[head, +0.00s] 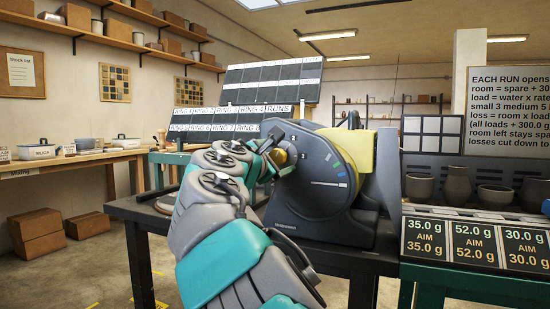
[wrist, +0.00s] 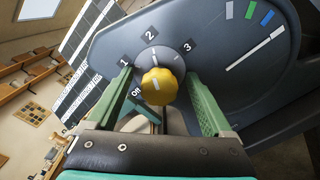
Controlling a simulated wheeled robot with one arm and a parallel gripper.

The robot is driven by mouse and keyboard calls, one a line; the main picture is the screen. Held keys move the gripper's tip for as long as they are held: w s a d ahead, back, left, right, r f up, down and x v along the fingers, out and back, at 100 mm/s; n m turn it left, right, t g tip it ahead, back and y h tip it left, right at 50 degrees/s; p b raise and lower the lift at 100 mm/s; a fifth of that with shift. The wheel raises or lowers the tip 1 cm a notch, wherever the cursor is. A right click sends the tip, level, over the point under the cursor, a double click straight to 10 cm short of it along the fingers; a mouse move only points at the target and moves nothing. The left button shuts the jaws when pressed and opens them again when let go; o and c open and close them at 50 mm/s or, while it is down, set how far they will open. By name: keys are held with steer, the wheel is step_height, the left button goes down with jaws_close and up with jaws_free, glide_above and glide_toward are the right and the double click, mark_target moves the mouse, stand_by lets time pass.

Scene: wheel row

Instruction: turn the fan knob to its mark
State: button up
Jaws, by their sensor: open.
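The yellow fan knob (wrist: 158,88) sits on a round grey dial plate on the front of a dark grey machine (wrist: 215,65). Labels Off, 1, 2 and 3 stand around it. A short pale line shows on the knob face, but I cannot tell surely which label it points to. My gripper (wrist: 159,76) is open, with one green finger on each side of the knob. I cannot tell whether either finger touches it. In the head view the machine (head: 310,195) stands on a dark table, and my gripper (head: 272,152) is at its left face, mostly hiding the knob.
White, green and blue marks and a long white line are on the machine's face, right of the knob. A counter with weight displays (head: 475,243) and pots stands at right. A wooden bench (head: 95,155) is at left. The floor between shows open room.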

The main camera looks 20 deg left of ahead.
mark_target(276, 157)
steer(key=shift+o, duration=0.9)
steer(key=shift+s+r, duration=0.15)
steer(key=shift+s, duration=1.2)
steer(key=shift+s+a+p, duration=0.15)
steer(key=shift+s+p, duration=0.1)
steer(key=shift+s, duration=0.85)
steer(key=shift+s+a+p, duration=0.1)
steer(key=shift+s+p, duration=0.1)
steer(key=shift+s, duration=0.85)
